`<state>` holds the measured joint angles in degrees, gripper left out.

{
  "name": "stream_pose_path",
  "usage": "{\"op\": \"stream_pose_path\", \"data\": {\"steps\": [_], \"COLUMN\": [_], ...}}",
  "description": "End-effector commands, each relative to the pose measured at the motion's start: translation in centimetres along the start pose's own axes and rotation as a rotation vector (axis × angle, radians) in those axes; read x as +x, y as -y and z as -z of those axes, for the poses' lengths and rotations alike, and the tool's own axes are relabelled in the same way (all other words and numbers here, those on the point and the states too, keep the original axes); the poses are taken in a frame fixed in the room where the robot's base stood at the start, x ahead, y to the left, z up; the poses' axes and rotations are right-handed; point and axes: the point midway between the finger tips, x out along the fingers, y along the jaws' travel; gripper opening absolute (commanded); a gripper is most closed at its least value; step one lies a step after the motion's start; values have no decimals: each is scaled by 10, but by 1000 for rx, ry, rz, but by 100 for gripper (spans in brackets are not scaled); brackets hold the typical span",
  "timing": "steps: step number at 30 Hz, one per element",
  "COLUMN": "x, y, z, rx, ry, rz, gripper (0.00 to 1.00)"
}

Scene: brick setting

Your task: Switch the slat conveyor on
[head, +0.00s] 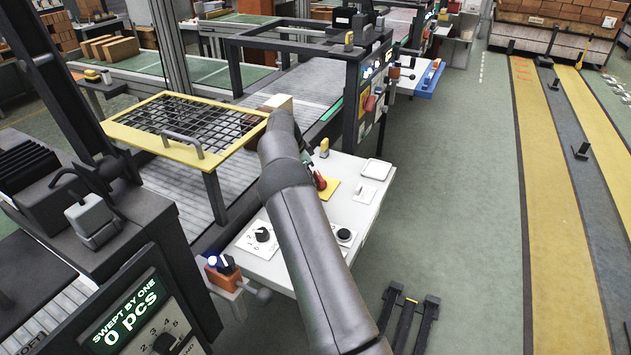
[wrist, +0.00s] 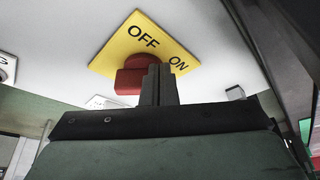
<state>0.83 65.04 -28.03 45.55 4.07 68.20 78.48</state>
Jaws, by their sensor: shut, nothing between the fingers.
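The slat conveyor (head: 185,207) runs under a yellow-framed mesh guard in the head view. On the white control panel (head: 262,267) beside it is a yellow plate (head: 333,188) with a red switch handle (head: 320,181). In the wrist view the yellow plate (wrist: 137,50) reads OFF and ON, and the red handle (wrist: 131,80) stands out from it below OFF. My gripper (wrist: 158,85) is shut and empty, its fingertips at the handle's right side, overlapping it in view; I cannot tell whether they touch.
The panel also carries a black rotary knob (head: 262,234), another round black control (head: 344,235) and a white tray (head: 376,169). The mesh guard (head: 185,125) lies left of my arm. A display (head: 127,310) reads "0 pcs". Green floor is open at right.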

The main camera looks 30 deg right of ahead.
Motion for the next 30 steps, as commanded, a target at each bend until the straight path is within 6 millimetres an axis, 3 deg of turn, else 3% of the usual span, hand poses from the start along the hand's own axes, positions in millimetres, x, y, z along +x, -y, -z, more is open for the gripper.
{"op": "stream_pose_path", "data": {"steps": [10,16,26,30], "x": [-5,-32,-85,-100], "y": [0,0,-46,-74], "z": [2,13,21,19], "rx": [0,2,1,-1], "ry": [0,-1,1,3], "rz": [1,4,4,1], "gripper": [0,0,0,0]}}
